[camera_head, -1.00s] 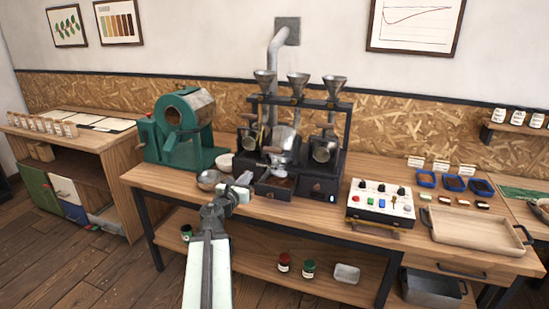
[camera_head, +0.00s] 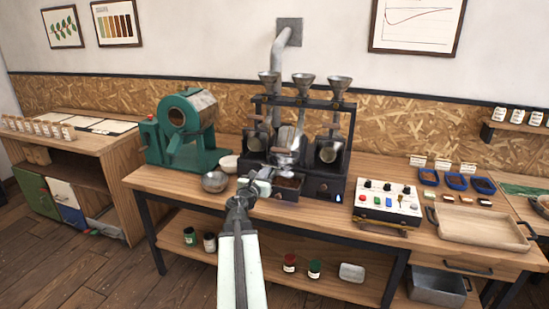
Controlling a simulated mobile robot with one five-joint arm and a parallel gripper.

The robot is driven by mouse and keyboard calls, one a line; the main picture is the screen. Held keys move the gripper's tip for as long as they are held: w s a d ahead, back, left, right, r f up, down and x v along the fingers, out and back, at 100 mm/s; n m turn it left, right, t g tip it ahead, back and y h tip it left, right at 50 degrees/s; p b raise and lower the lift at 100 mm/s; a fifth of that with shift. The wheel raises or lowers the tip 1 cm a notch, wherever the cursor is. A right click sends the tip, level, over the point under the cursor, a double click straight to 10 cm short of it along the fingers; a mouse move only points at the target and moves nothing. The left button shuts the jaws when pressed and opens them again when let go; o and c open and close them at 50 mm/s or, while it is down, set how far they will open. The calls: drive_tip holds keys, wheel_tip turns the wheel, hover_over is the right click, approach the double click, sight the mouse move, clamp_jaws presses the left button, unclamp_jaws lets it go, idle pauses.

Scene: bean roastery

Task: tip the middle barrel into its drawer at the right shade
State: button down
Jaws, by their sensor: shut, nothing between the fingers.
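The three-barrel sample roaster stands mid-bench, with a funnel above each barrel. The middle barrel (camera_head: 284,158) is tilted forward with its mouth low; its outline is unclear at this size. The left barrel (camera_head: 257,141) and right barrel (camera_head: 328,151) hang at either side. A drawer (camera_head: 286,196) below the middle barrel is pulled out, with brown beans in it. My gripper (camera_head: 266,179) is shut and empty, just in front and left of the middle barrel and drawer. It hides the drawer's left part. I cannot tell whether it touches the barrel. The beans' exact shade is hard to judge.
A green drum roaster (camera_head: 183,130) and metal bowl (camera_head: 215,182) stand left. A button box (camera_head: 388,205), wooden tray (camera_head: 480,230) and blue trays (camera_head: 455,182) of beans lie right. Jars (camera_head: 289,263) stand on the lower shelf.

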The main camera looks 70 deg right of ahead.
drive_tip(key=w+d+r+p, duration=0.1)
drive_tip(key=d+r+p, duration=0.1)
drive_tip(key=d, duration=0.4)
drive_tip(key=shift+d+r+p, duration=0.25)
drive_tip(key=shift+r+p, duration=0.1)
drive_tip(key=shift+p, duration=0.05)
drive_tip(key=shift+w, duration=0.1)
